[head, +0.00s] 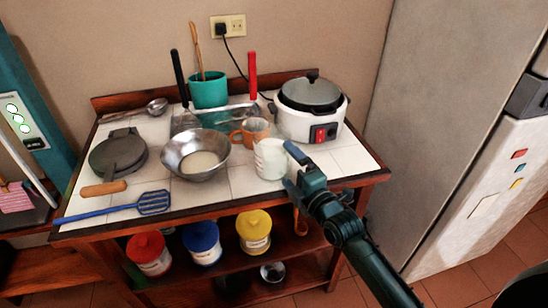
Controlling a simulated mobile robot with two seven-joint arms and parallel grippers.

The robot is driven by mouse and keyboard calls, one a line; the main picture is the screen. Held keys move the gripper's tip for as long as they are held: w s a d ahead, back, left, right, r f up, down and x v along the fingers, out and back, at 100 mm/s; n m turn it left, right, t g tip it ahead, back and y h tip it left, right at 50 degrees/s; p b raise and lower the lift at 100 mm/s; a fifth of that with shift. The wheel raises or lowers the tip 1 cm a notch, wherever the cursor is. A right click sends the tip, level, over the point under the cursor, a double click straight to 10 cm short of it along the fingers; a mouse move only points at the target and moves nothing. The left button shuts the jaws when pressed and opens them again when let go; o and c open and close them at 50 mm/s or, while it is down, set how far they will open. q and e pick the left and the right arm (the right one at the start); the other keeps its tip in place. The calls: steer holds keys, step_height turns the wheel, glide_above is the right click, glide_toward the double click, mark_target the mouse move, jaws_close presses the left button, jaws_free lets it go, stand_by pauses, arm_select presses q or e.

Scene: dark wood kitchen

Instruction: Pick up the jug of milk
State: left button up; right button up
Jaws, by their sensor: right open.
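The jug of milk (270,160) is a whitish, see-through container standing upright on the white tiled tabletop, near its front right edge. My right gripper (289,168) is open at the right side of the jug, with one finger toward the back and one toward the front. The fingertips are at or very close to the jug's right side; whether they touch it I cannot tell. My left gripper is not in view.
An orange mug (256,130) stands just behind the jug, a metal bowl (197,155) to its left. A white cooker (309,122) stands behind my right gripper. The tiled table (232,183) is clear in front of the bowl. A grey fridge (435,120) is at right.

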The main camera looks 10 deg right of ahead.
steer(key=shift+c, duration=0.2)
steer(key=c, duration=1.4)
steer(key=shift+r, duration=0.1)
